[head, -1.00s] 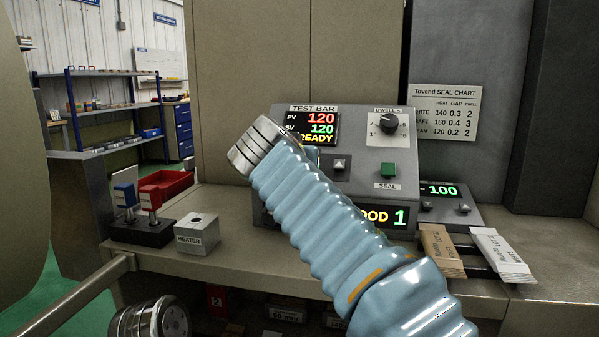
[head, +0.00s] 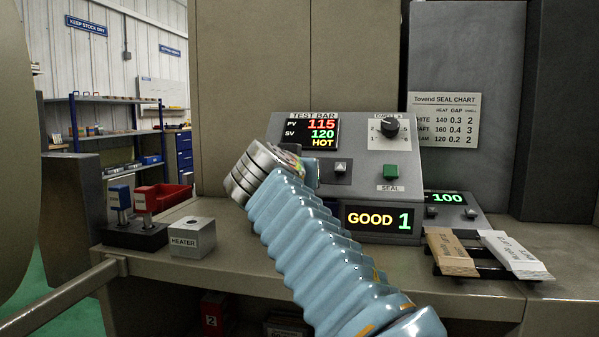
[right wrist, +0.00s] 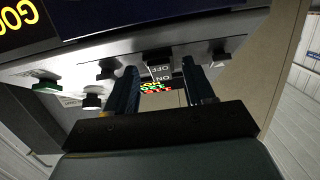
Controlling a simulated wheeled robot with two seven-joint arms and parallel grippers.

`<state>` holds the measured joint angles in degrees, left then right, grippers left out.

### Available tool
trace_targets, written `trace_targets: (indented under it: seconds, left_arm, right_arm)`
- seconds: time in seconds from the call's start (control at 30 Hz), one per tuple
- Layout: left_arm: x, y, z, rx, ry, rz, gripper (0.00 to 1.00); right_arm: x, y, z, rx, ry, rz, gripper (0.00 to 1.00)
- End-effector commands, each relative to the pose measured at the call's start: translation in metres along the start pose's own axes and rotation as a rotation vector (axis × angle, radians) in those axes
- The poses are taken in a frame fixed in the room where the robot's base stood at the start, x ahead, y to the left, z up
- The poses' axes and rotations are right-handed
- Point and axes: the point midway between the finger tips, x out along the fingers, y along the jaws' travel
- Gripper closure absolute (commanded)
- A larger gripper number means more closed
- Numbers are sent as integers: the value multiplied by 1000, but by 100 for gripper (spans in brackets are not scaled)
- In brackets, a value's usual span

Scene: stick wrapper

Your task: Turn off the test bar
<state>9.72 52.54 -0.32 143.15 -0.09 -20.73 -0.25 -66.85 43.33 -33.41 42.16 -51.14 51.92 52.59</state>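The test bar panel (head: 362,125) stands on the bench in the head view. Its display (head: 310,133) reads PV 115, SV 120 and HOT. In the head view my right forearm and wrist hide the gripper and the panel's lower left. My left gripper is not in view.
A dwell knob (head: 389,126) and green SEAL button (head: 390,171) sit right of the display. A GOOD 1 counter (head: 380,219) is below. A HEATER block (head: 192,238) and plug-like tools (head: 135,236) are left; two sample strips (head: 515,256) lie right.

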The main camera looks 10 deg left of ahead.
Motion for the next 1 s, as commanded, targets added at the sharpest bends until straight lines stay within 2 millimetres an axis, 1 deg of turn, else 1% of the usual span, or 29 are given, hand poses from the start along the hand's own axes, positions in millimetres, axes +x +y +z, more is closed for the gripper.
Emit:
trace_targets:
  seconds: [0.23,0.37,0.47,0.57,0.7,0.8,0.9,1.0]
  left_arm:
    - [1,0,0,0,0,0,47]
    - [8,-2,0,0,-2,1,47]
    - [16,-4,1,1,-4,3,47]
    - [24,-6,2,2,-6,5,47]
    - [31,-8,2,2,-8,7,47]
    - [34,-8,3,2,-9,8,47]
    - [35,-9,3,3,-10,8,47]
    - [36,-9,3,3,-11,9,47]
  right_arm:
    - [-2,0,0,0,0,0,47]
    - [-15,0,2,1,1,-2,47]
    - [-36,-1,3,1,1,-4,47]
    - [-62,-1,4,1,1,-5,47]
    - [-96,0,2,1,1,-4,47]
    - [-115,0,2,0,1,-3,47]
    - [-128,0,1,0,0,-1,47]
    - [-135,0,1,0,0,-1,47]
